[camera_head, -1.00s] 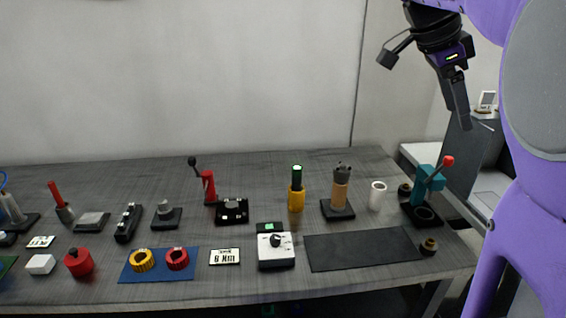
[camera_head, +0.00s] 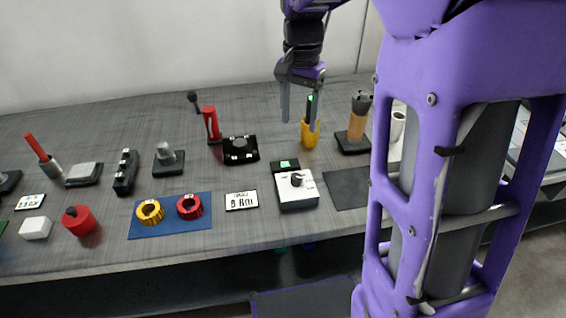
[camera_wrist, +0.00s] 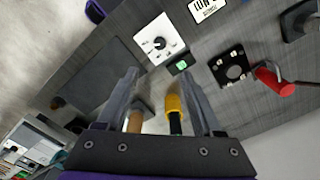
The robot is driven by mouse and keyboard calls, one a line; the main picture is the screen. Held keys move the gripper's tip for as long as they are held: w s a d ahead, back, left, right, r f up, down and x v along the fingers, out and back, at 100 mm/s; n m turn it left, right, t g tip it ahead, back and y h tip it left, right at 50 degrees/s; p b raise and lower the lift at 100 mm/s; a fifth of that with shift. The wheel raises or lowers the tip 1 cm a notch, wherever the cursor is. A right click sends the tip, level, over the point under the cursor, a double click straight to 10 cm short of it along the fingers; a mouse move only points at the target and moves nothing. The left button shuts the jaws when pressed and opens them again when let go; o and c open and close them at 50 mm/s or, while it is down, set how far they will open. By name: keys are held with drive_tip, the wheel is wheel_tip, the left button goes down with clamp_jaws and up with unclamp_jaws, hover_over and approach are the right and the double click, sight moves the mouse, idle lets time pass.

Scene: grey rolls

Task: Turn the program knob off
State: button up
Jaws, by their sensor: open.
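The program knob (camera_head: 297,180) is a dark round knob with a pointer on a white panel box (camera_head: 299,196) near the front of the bench. A small black unit with a lit green display (camera_head: 285,164) adjoins the box's back edge. In the wrist view, the knob (camera_wrist: 159,43) shows ahead of the fingertips, with marks around it on the white face. My gripper (camera_head: 303,113) is open and empty, above and behind the box, apart from the knob. In the wrist view, my two fingers (camera_wrist: 158,75) are spread. The knob's exact setting is too small to read.
A yellow holder with a dark, green-topped tool (camera_head: 310,132) stands close by my fingers. A tan cylinder on a black base (camera_head: 356,132) is to its right. A dark mat (camera_head: 347,188) lies right of the box, a label plate (camera_head: 241,200) left.

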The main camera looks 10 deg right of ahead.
sight(297, 176)
wheel_tip(297, 176, down, 17)
drive_tip(key=b, duration=0.3)
drive_tip(key=shift+f, duration=0.2)
clamp_jaws()
